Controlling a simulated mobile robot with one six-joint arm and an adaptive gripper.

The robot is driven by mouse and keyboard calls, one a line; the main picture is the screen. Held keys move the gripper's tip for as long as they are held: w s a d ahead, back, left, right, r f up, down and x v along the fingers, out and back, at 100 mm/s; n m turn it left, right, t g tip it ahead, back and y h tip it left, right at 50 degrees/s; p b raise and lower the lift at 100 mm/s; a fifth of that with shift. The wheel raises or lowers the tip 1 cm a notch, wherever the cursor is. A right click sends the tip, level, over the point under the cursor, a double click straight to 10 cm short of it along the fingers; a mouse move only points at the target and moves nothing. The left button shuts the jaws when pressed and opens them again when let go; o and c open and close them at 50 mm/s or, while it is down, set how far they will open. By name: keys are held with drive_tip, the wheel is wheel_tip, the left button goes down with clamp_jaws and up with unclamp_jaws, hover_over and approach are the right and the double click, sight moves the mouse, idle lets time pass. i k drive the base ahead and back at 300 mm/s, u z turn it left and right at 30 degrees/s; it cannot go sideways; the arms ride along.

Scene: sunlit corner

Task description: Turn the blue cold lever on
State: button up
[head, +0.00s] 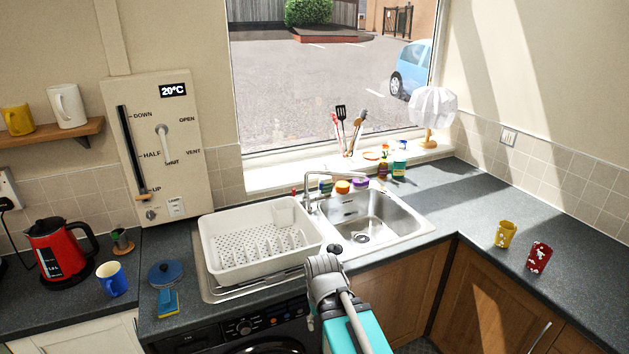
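The chrome tap (307,192) stands behind the sink, its spout reaching right over the bowl. A small red piece (294,190) shows at its left side. I cannot clearly make out a blue cold lever; the tap's right side is crowded by small coloured items behind it. My gripper (334,250) is in front of the sink's near edge, apart from the tap and pointing toward the sink. Its fingers are too small and turned away to tell if they are open or shut. No water stream is visible.
A white dish rack (259,240) fills the left of the sink unit. The metal sink bowl (372,221) looks empty.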

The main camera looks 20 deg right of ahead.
sight(320, 198)
drive_tip(key=z, duration=0.25)
drive_tip(key=i, duration=0.85)
drive_tip(key=z, duration=0.55)
